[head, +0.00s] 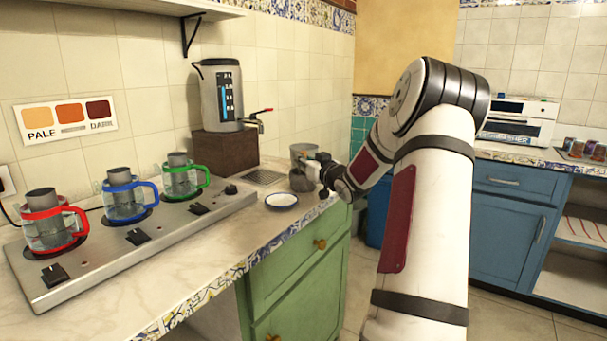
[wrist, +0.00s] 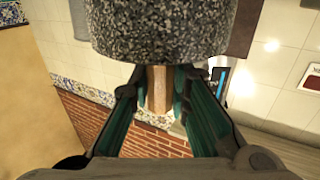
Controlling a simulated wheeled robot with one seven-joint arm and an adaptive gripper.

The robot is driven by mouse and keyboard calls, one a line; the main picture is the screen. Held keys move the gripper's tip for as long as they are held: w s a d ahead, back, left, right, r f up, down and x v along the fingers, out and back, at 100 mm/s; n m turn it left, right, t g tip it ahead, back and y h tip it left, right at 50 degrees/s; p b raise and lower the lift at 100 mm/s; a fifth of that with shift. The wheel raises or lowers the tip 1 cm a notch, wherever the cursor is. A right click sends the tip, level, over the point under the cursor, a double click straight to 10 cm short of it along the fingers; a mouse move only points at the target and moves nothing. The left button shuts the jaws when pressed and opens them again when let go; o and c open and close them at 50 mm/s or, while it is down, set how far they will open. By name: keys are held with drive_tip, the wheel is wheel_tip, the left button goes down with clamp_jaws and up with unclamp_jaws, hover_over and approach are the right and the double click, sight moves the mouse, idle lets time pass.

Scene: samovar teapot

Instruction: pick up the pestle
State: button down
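The pestle shows as a light brown wooden handle (wrist: 157,90) in the middle of the wrist view. It meets a large speckled grey stone body (wrist: 165,28) that fills the top of that view. I cannot tell whether this stone is a mortar or the pestle's own head. My gripper (wrist: 158,84) has one green-padded finger on each side of the handle, and both tips appear to touch it. In the head view, my gripper (head: 318,168) is at the far end of the counter, beside a grey vessel (head: 301,181), partly hidden by it.
A white blue-rimmed saucer (head: 281,200) lies left of my gripper. A steel water boiler (head: 222,97) stands on a brown block (head: 226,146). A hotplate unit (head: 160,232) with red, blue and green-handled pots stands further left. The counter's front strip is clear.

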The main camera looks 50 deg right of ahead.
wheel_tip(320, 180, up, 9)
drive_tip(key=p, duration=0.3)
drive_tip(key=shift+f, duration=0.1)
drive_tip(key=shift+r+p, duration=0.6)
drive_tip(key=shift+p, duration=0.1)
drive_tip(key=shift+r+p, duration=0.1)
drive_tip(key=shift+p, duration=0.45)
drive_tip(key=p, duration=0.3)
drive_tip(key=shift+f+p, duration=0.3)
drive_tip(key=shift+p, duration=0.05)
drive_tip(key=shift+f+p, duration=0.5)
drive_tip(key=shift+p, duration=0.35)
drive_tip(key=shift+f+b, duration=2.65)
drive_tip(key=shift+f, duration=1.35)
drive_tip(key=shift+f, duration=0.3)
